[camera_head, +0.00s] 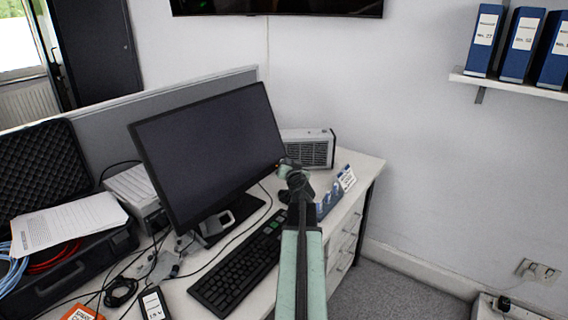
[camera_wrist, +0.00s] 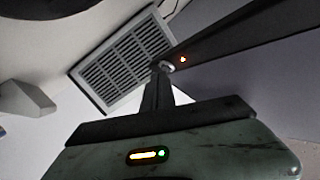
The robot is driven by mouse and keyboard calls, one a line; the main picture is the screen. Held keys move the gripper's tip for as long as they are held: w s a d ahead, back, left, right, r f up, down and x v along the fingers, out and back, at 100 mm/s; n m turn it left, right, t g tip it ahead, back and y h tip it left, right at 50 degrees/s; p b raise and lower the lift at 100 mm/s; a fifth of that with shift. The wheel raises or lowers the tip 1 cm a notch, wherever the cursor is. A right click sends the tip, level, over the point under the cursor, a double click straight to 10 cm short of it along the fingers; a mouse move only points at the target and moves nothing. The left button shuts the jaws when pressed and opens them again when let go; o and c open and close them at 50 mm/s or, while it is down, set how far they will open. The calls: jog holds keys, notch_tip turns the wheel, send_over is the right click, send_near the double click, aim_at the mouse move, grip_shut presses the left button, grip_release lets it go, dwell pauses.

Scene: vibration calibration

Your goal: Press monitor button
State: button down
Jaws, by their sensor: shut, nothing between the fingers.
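The black monitor (camera_head: 208,150) stands on the desk with a dark screen, turned slightly to the right. My arm reaches up from the bottom of the head view, and my gripper (camera_head: 284,168) is at the monitor's lower right corner. In the wrist view my gripper (camera_wrist: 160,72) is shut and empty, with its tip at the end of the monitor's dark edge (camera_wrist: 240,32). A small glowing red-orange light (camera_wrist: 183,59) shows on that edge just beside the tip. I cannot tell whether the tip touches the monitor. The button itself is not clearly distinguishable.
A grey vented box (camera_head: 308,149) stands behind the monitor's right side. A black keyboard (camera_head: 240,272) lies in front. Blue items (camera_head: 330,198) stand right of my gripper. An open black case (camera_head: 70,270), papers and cables crowd the left.

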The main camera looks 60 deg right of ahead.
jog(key=shift+s+r, duration=0.15)
jog(key=shift+s, duration=0.3)
jog(key=shift+s+r+p, duration=0.4)
jog(key=shift+s, duration=0.5)
jog(key=shift+s+r+p, duration=0.35)
jog(key=shift+s+p, duration=0.1)
jog(key=shift+s, duration=0.5)
jog(key=shift+s+r+p, duration=0.4)
jog(key=shift+s, duration=0.5)
